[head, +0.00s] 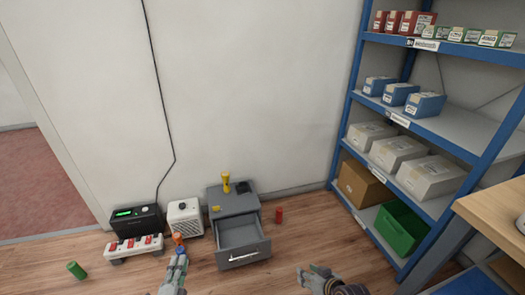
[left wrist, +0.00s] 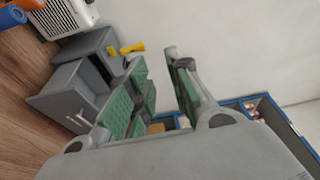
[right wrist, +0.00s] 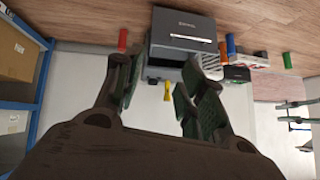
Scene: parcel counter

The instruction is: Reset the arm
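My left gripper (head: 175,268) is raised at the bottom of the head view, in front of the floor. In the left wrist view its green-padded fingers (left wrist: 160,90) stand apart with nothing between them. My right gripper (head: 318,272) is further right at the bottom edge of the head view. In the right wrist view its fingers (right wrist: 158,88) are apart and empty. A grey cabinet (head: 233,203) stands against the wall with its drawer (head: 243,256) pulled out; the visible drawer interior looks empty. Both grippers are apart from it.
A yellow object (head: 226,182) stands on the cabinet. A red cylinder (head: 278,215) and a green cylinder (head: 76,270) are on the floor. A power strip (head: 135,248), black box (head: 137,221) and white box (head: 185,217) are left. A blue shelf (head: 440,130) and wooden table (head: 495,210) stand right.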

